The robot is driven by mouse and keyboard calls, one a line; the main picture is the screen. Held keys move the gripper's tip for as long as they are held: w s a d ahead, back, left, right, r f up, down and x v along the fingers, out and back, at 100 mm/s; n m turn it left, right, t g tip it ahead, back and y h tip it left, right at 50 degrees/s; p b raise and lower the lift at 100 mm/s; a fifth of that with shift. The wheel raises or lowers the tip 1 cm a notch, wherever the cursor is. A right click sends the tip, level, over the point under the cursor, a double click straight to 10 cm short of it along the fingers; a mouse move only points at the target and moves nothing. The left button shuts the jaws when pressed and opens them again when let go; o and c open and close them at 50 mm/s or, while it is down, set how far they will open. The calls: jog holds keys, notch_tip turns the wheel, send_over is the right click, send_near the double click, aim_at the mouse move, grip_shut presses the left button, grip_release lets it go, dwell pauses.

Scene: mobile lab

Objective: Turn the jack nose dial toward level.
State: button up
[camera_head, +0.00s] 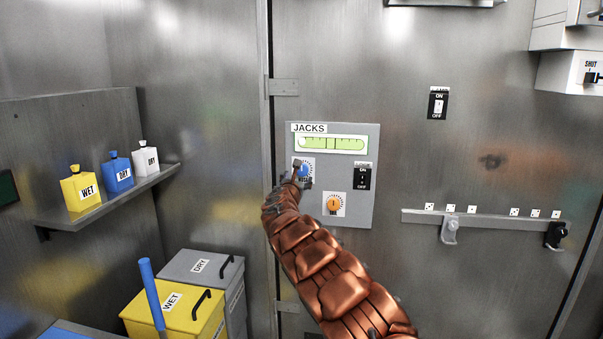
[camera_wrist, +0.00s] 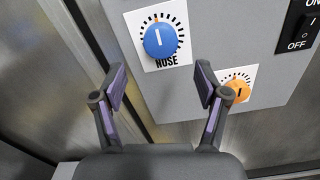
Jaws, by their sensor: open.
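The blue nose dial (camera_wrist: 160,40) sits on a white plate labelled "NOSE" on the grey jacks panel (camera_head: 300,225). Its white pointer line stands about upright in the wrist view. In the head view the dial (camera_head: 304,169) is partly covered by my gripper (camera_head: 297,174). In the wrist view my gripper (camera_wrist: 160,86) is open and empty, its two fingers below the dial and to either side, apart from it. The green level gauge (camera_head: 331,144) is at the panel's top; its bubble seems to be at the left end.
An orange dial (camera_head: 334,204) and an on/off switch (camera_head: 362,177) are close by on the panel. A wall rail (camera_head: 480,219) with hooks is to the right. A shelf with bottles (camera_head: 118,172) and yellow (camera_head: 180,307) and grey (camera_head: 207,268) boxes are to the left.

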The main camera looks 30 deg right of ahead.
aim_at(302, 172)
jog(key=shift+p+x, duration=2)
jog(key=shift+x, duration=1.25)
jog(key=shift+w+d, duration=0.25)
jog(key=shift+w, duration=0.05)
jog(key=c, duration=1.2)
jog(key=shift+o, duration=0.2)
jog(key=shift+f, duration=0.1)
